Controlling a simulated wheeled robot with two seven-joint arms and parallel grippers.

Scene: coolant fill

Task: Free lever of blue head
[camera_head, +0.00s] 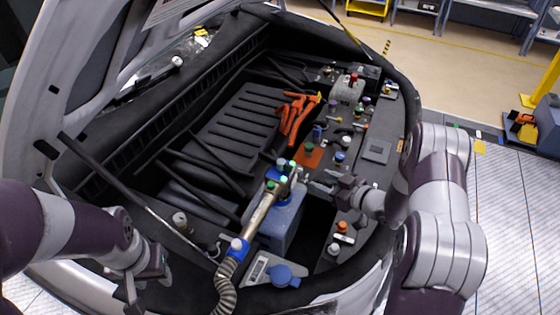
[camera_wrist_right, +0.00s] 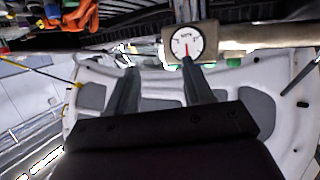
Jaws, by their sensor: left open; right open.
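The blue head (camera_head: 278,173) sits at the upper end of a metallic tube (camera_head: 262,208), above a blue tank (camera_head: 283,222) in the engine bay. It has green-lit spots. I cannot clearly make out its lever. A ribbed hose (camera_head: 226,289) runs from the tube's lower end past a blue fitting (camera_head: 237,247). My right gripper (camera_head: 318,185) is open just right of the head, apparently empty. In the right wrist view its fingers (camera_wrist_right: 163,88) are spread below a round white gauge (camera_wrist_right: 187,43) with a red needle. My left gripper (camera_head: 146,290) is open at the lower left, away from the head.
Orange cables (camera_head: 294,115) lie behind the head. Several coloured caps and fittings, including a red-topped unit (camera_head: 348,90), crowd the right side of the bay. The raised hood (camera_head: 75,90) bounds the left.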

